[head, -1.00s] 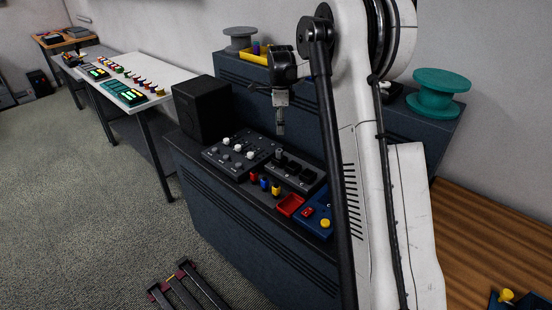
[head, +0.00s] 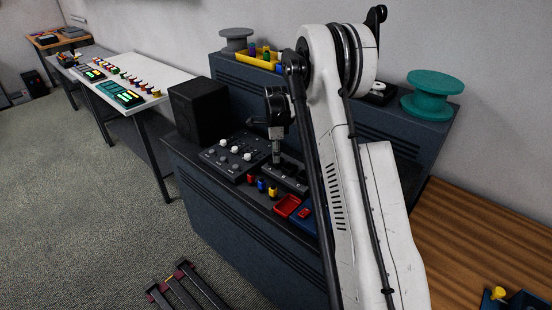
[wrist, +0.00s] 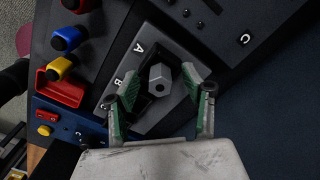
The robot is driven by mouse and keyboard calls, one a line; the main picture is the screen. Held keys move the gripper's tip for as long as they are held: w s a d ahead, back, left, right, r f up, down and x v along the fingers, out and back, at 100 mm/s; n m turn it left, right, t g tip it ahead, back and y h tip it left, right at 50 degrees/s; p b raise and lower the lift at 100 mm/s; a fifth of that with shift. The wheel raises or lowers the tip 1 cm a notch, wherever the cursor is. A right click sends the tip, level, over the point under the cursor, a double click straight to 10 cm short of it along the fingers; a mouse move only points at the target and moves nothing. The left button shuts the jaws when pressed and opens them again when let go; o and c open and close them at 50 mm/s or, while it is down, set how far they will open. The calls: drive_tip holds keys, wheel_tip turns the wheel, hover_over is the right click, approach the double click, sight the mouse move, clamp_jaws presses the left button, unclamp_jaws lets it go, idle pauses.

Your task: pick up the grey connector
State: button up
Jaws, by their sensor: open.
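The grey connector (wrist: 159,79) is a hexagonal block in a dark recess of the grey panel marked with letters, seen from above in the wrist view. My gripper (wrist: 160,88) is open, with its green-padded fingers on either side of the connector and a gap visible between pads and block. In the head view my gripper (head: 276,158) points down low over the lettered panel (head: 294,185), and I cannot make out the connector there.
Red (wrist: 76,5), blue (wrist: 68,39) and yellow (wrist: 59,69) connectors stand left of the panel. A red tray (wrist: 61,90) and a blue box (wrist: 66,122) lie beside them. A panel of knobs (head: 232,158) and a black speaker-like box (head: 199,110) stand left of my gripper.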

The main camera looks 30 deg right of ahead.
drive_tip(key=shift+f, duration=0.15)
clamp_jaws()
idle(0.4)
